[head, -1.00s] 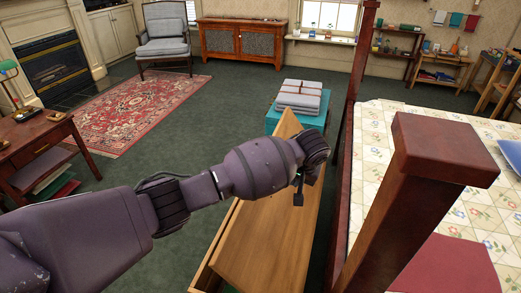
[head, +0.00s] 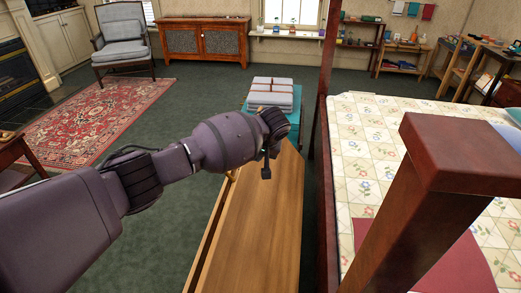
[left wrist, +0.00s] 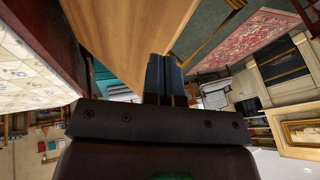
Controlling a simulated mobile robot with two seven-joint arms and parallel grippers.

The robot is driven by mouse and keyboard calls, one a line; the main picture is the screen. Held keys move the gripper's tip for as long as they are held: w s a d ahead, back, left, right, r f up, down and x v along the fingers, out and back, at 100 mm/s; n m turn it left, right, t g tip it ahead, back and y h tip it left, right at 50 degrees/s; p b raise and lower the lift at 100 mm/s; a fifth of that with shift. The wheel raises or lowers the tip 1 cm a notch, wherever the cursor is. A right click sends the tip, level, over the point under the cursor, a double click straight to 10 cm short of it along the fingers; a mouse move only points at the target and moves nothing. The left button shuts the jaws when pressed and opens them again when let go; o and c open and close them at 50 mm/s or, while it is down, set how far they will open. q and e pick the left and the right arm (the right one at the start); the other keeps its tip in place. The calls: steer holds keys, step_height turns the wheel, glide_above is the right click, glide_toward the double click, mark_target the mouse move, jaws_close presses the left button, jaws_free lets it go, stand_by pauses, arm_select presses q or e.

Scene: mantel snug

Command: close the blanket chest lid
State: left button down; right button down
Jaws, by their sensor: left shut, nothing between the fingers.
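The blanket chest's wooden lid (head: 262,220) is a long tan panel beside the bed in the head view. A pale strip of the chest's rim (head: 207,245) shows along its left side; the lid looks low, but I cannot tell whether it rests fully on the rim. My left arm reaches over the lid's far end, and its wrist hides the gripper there. In the left wrist view my left gripper (left wrist: 165,60) is shut and empty, its fingertips overlapping the edge of the lid (left wrist: 125,25); contact is unclear. My right gripper is out of view.
A teal box (head: 294,120) with folded grey blankets (head: 271,93) stands beyond the chest's far end. The bed (head: 365,150) and its dark red post (head: 430,200) bound the right side. Open green carpet (head: 160,215) lies to the left, with a red rug (head: 90,120).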

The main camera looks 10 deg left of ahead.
mark_target(243, 169)
arm_select(q)
steer(key=x, duration=0.2)
steer(key=a+b+x, duration=0.1)
steer(key=x, duration=0.2)
steer(key=shift+s+a, duration=0.15)
steer(key=shift+a+f, duration=0.35)
steer(key=shift+a, duration=0.25)
steer(key=shift+a+f, duration=0.15)
